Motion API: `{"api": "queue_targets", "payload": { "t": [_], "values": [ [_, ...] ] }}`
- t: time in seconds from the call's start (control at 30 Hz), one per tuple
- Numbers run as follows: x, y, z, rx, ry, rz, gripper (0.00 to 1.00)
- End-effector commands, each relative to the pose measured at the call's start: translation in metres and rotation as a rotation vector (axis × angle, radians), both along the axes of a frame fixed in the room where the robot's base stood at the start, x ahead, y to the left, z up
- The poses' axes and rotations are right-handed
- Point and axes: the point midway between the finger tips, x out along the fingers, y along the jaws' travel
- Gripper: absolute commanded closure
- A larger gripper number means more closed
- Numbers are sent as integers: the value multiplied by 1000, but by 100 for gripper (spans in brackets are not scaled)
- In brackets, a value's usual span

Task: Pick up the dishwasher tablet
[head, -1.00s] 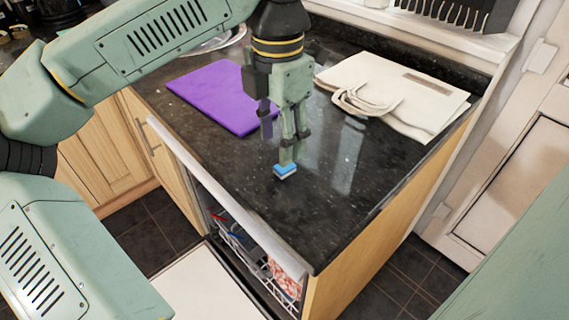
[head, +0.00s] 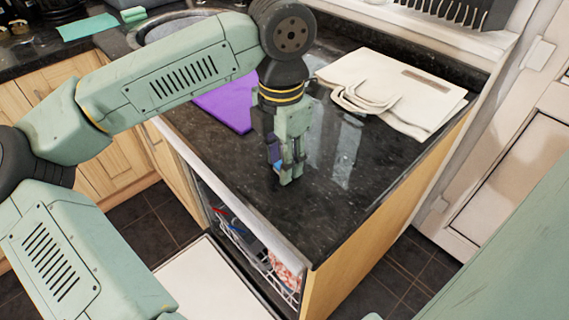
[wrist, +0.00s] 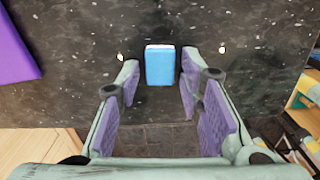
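The dishwasher tablet (wrist: 160,66) is a small blue block with a pale edge. In the wrist view it lies on the dark granite counter, between and slightly beyond my fingertips, with a gap on each side. My gripper (wrist: 161,80) is open, its purple-padded fingers spread. In the head view my gripper (head: 284,180) points down close to the counter, and its fingers mostly hide the tablet. I cannot tell how far the tips are above the stone.
A purple mat (head: 226,104) lies behind my gripper to the left, and a cream bag (head: 398,92) lies flat to the back right. The counter's front edge is close, above an open dishwasher with a loaded rack (head: 245,240). Bare granite is free to the right.

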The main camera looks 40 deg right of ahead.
Motion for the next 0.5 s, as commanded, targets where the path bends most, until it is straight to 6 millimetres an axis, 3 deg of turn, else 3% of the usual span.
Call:
{"api": "queue_targets", "payload": {
  "t": [0.37,0.5],
  "values": [
    [0,0,0,0,0,0,93],
    [0,0,0,0,0,0,94]
  ]
}}
